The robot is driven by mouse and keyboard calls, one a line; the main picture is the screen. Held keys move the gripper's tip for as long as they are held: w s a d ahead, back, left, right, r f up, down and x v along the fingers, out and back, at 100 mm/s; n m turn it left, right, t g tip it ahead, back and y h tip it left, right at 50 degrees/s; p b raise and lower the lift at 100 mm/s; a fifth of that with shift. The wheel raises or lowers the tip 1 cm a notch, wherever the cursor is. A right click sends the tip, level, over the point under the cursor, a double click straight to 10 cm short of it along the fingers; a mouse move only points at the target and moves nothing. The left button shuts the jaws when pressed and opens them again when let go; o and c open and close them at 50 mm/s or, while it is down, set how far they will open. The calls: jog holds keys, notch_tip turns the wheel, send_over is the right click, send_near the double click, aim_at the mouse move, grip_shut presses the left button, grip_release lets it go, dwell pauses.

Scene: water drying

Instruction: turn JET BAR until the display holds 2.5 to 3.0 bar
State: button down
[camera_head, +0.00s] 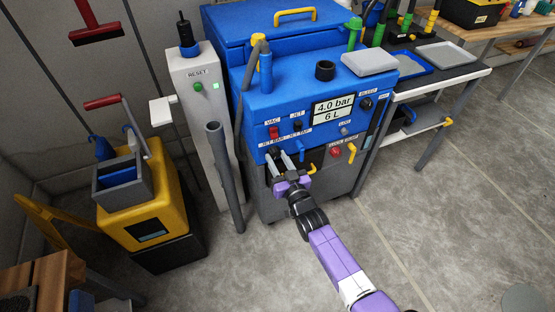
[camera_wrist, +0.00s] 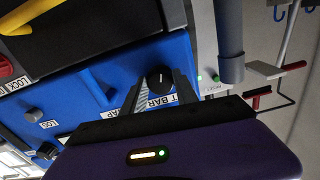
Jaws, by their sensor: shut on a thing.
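The blue machine (camera_head: 290,102) stands in the middle of the head view. Its display (camera_head: 333,108) reads 4.0 bar and 6 L. The JET BAR label (camera_head: 272,142) is on the lower left of the blue front. In the wrist view the black JET BAR knob (camera_wrist: 160,79) sits between my fingers, beside its partly hidden label (camera_wrist: 165,101). My gripper (camera_head: 286,164) reaches up to the panel from below and is shut on this knob. In the head view the fingers hide the knob.
A grey post with a green RESET button (camera_head: 199,86) stands left of the machine, with a grey pipe (camera_head: 225,175) in front. A yellow mop bucket (camera_head: 145,215) is farther left. A workbench (camera_head: 440,75) is at right. The floor at lower right is mostly clear.

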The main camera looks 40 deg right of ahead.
jog(key=shift+f+n, duration=0.1)
jog(key=shift+n, duration=0.2)
jog(key=n+b, duration=0.1)
jog(key=n, duration=0.1)
jog(key=shift+n+b, duration=0.35)
jog(key=shift+n, duration=0.05)
jog(key=n+b, duration=0.1)
jog(key=n, duration=0.2)
jog(key=shift+d+n+b, duration=0.1)
jog(key=shift+n+b, duration=0.2)
jog(key=n+b, duration=0.2)
jog(key=n, duration=0.2)
jog(key=shift+n+b, duration=0.3)
jog(key=c, duration=0.9)
grip_release()
jog(key=shift+c, duration=0.2)
jog(key=shift+s, duration=0.1)
